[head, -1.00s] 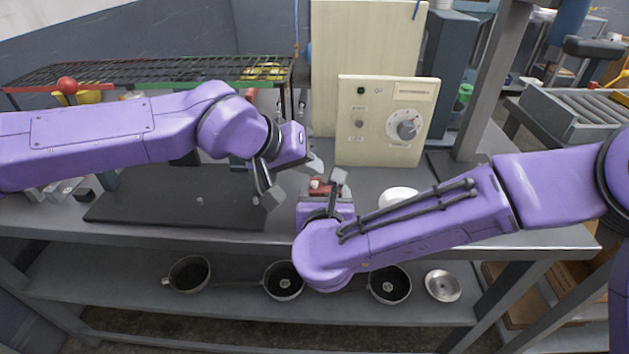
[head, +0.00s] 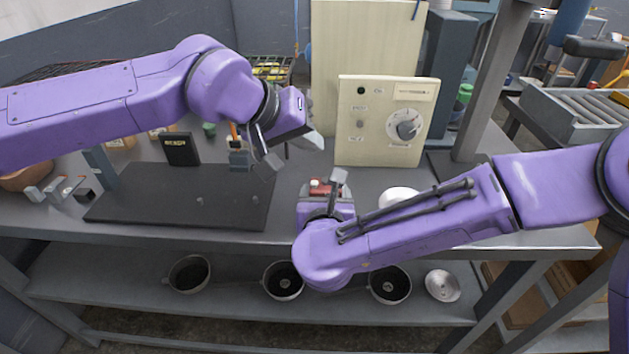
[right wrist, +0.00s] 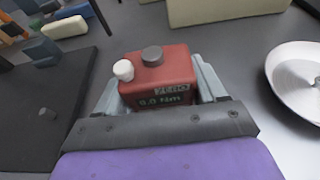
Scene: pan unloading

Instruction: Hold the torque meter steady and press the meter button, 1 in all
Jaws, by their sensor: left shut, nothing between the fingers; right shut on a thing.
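The torque meter is a small red box (right wrist: 160,82) with a round grey knob (right wrist: 152,56) on top and a white button (right wrist: 123,70) at its top left corner. Its front carries lettering and a display that seems to read 0.0 Nm. My right gripper (right wrist: 158,98) is shut on the meter, one finger on each side. In the head view the meter (head: 318,187) shows small and partly hidden by my right gripper (head: 326,190). My left gripper (head: 296,147) is shut and empty, above and to the left of the meter, apart from it.
A cream panel with a dial (head: 385,145) stands behind the meter. A black mat (head: 180,210) lies to the left, with a small black sign (head: 181,149) behind it. A white dish (head: 399,194) is to the right. Several pans stand on the lower shelf (head: 235,300).

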